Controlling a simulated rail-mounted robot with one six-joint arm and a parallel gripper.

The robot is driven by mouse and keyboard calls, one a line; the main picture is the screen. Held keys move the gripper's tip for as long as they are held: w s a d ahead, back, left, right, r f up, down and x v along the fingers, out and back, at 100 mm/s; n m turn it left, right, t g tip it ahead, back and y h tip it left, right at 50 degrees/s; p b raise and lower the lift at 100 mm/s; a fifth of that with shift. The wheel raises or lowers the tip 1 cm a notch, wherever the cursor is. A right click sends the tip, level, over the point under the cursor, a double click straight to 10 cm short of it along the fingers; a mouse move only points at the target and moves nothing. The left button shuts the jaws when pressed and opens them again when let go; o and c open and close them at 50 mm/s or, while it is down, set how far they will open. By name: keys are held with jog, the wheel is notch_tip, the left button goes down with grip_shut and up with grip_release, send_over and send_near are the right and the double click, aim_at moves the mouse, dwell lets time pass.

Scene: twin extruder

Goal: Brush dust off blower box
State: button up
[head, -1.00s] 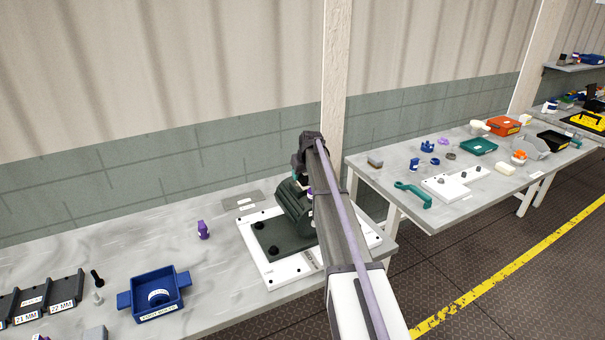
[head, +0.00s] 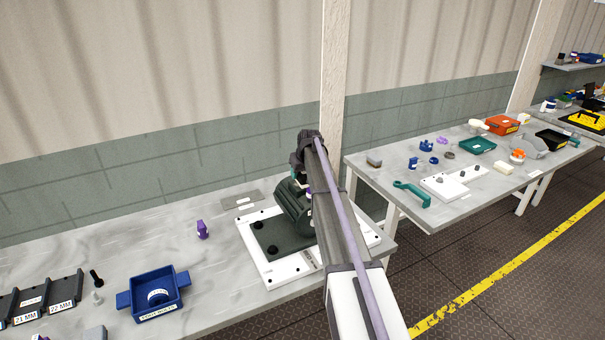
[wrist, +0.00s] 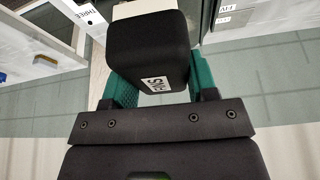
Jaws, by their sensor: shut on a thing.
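My gripper (wrist: 163,70) is shut on a black block-like handle (wrist: 150,42) with a white label, seen close in the wrist view. Green finger pads press on both sides of it. A pale part (wrist: 143,10) shows beyond the handle; I cannot clearly tell whether it is the brush's bristles. In the head view my gripper (head: 298,172) is above the back of a dark green rounded housing (head: 294,210), which stands on a white plate and may be the blower box. My arm hides its right side. No dust can be made out, and contact is hidden.
The white plate (head: 262,270) lies on the near table. A purple part (head: 202,229), a blue bin (head: 155,294) and a dark labelled rack (head: 38,300) are to the left. A second table with several parts and a teal wrench-like piece (head: 412,193) is at right.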

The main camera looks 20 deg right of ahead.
jog(key=shift+w, duration=0.1)
jog(key=shift+w+f, duration=0.2)
jog(key=shift+w, duration=0.8)
jog(key=shift+r, duration=0.1)
notch_tip(320, 180, up, 6)
jog(key=p, duration=0.6)
